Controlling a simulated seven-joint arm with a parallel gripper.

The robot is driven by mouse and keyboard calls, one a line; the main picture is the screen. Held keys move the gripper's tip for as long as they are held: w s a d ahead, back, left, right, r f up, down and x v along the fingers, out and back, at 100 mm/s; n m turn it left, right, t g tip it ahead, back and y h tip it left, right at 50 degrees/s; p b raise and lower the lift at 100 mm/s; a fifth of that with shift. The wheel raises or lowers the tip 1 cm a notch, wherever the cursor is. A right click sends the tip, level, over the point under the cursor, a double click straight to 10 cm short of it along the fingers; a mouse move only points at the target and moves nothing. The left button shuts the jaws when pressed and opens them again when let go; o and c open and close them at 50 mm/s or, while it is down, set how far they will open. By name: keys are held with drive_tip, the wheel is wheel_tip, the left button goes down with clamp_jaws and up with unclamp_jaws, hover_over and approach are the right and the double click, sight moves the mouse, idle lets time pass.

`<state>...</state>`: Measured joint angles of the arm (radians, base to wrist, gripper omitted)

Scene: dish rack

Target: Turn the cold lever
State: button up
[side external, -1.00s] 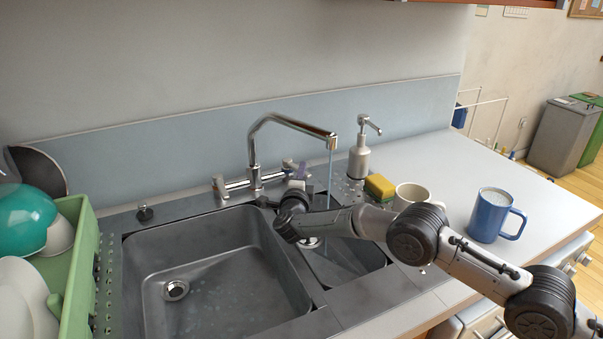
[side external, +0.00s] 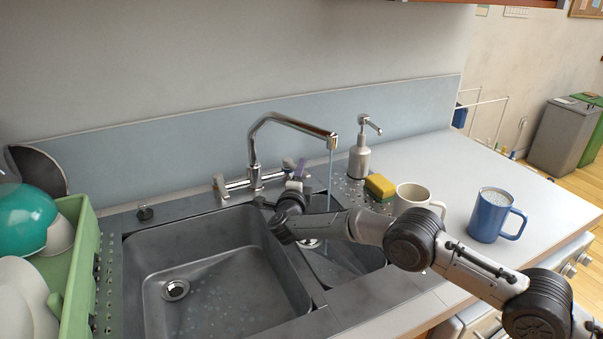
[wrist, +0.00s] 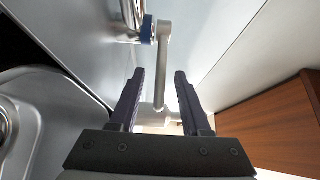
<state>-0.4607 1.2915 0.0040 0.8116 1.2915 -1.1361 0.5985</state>
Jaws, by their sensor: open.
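The cold lever (wrist: 164,70) is a silver bar with a blue ring (wrist: 147,29) at its upper end, in the wrist view. My gripper (wrist: 160,73) is open, with one dark finger on each side of the lever's lower part; gaps show on both sides. In the side view my gripper (side external: 297,170) is at the right end of the chrome faucet (side external: 253,150), and largely hides the lever there. The other lever (side external: 220,187) is at the faucet's left end. A thin water stream (side external: 330,170) falls from the spout.
The large sink basin (side external: 215,265) lies left of my gripper, a smaller basin below it. A soap dispenser (side external: 360,155), a yellow-green sponge (side external: 379,187), a white mug (side external: 415,198) and a blue mug (side external: 490,218) stand right. A green dish rack (side external: 80,255) is left.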

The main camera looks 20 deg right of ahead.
drive_tip(key=shift+v, duration=0.85)
drive_tip(key=shift+v, duration=2.95)
